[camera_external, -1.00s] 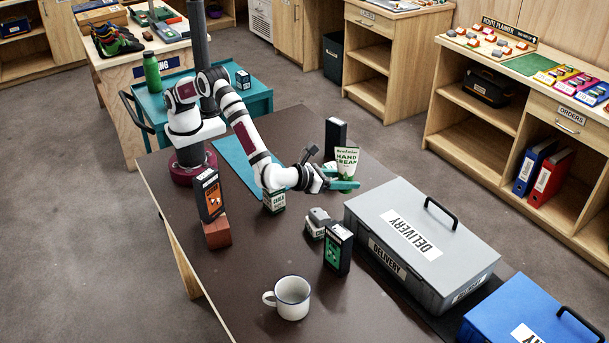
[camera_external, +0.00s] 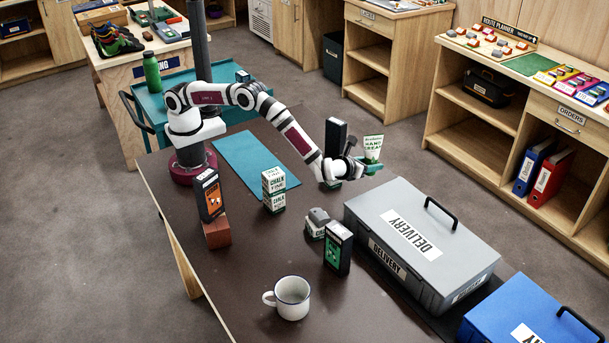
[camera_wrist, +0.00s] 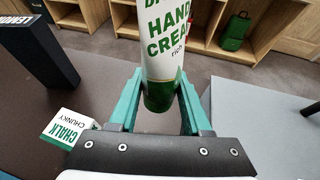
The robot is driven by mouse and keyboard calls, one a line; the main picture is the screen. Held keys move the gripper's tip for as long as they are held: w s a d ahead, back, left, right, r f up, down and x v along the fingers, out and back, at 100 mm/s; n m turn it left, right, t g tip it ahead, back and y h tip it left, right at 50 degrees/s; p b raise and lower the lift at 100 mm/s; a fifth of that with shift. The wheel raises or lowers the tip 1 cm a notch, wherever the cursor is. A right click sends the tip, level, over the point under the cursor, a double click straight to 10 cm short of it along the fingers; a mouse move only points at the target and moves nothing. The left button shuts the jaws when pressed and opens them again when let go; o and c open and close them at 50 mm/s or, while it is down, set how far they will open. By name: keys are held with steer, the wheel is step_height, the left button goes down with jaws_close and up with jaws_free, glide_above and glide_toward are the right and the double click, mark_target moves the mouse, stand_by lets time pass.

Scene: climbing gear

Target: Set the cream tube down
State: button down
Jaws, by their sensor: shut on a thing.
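The cream tube (camera_external: 373,148) is white and green with "HAND CREAM" on it. My gripper (camera_external: 368,165) is shut on it near its green cap and holds it upright, near the far edge of the dark table (camera_external: 250,290). In the wrist view the tube (camera_wrist: 167,40) stands between the teal fingers of my gripper (camera_wrist: 160,92). The tube's top is cut off in that view. The exact gap between the cap and the table cannot be told.
A tall black box (camera_external: 335,137) stands left of the tube, with a chalk box (camera_wrist: 66,130) near it. The grey delivery case (camera_external: 470,262) is in front and to the right. Chalk boxes (camera_external: 273,190) stand by the teal mat (camera_external: 240,155). A mug (camera_external: 291,298) stands in front.

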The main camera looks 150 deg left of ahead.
glide_above(379, 181)
steer(key=f, duration=0.5)
steer(key=shift+w+d, duration=0.15)
steer(key=shift+d, duration=0.05)
step_height(379, 181, down, 3)
steer(key=shift+a+f, duration=0.1)
steer(key=shift+f, duration=0.4)
steer(key=shift+f, duration=0.2)
steer(key=shift+c, duration=1.8)
jaws_free()
